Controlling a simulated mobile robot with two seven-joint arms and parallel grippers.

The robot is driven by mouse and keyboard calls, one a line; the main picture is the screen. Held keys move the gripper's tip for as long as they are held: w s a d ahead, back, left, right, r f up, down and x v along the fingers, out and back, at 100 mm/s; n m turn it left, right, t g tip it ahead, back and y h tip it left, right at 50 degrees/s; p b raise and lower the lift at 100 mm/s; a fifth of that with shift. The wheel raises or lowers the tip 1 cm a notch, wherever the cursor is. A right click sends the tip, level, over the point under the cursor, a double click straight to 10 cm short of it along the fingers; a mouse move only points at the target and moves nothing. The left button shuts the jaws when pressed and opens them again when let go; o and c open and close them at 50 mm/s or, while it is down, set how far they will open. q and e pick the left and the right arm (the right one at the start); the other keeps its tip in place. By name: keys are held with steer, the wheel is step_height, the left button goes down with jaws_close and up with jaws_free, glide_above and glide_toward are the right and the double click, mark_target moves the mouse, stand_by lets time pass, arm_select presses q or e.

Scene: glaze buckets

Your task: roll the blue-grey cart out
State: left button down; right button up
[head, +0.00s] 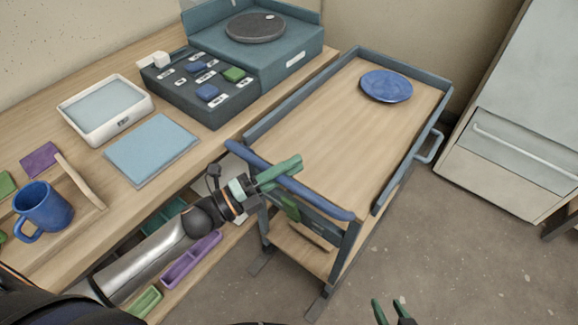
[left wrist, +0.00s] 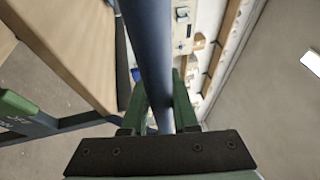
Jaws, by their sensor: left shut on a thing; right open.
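The blue-grey cart (head: 262,130) stands beside the workbench in the head view, with a light wooden top and a raised blue-grey rim. Its blue push bar (head: 325,203) runs across the near end. My left gripper (head: 280,172) is shut on this push bar. In the left wrist view the bar (left wrist: 148,50) passes between the green fingers (left wrist: 162,105). My right gripper (head: 390,311) is open and empty at the bottom edge of the head view, over the floor and apart from the cart.
A blue plate (head: 386,86) lies on the cart's far end. The workbench (head: 85,220) borders the cart on the left, with a blue mug (head: 43,207) and trays on it. A grey cabinet (head: 515,130) stands at right. Floor (head: 450,250) in front and right is clear.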

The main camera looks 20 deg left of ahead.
arm_select(q)
steer(key=c, duration=0.7)
jaws_free()
steer(key=shift+b+v, duration=0.5)
steer(key=shift+v, duration=5.8)
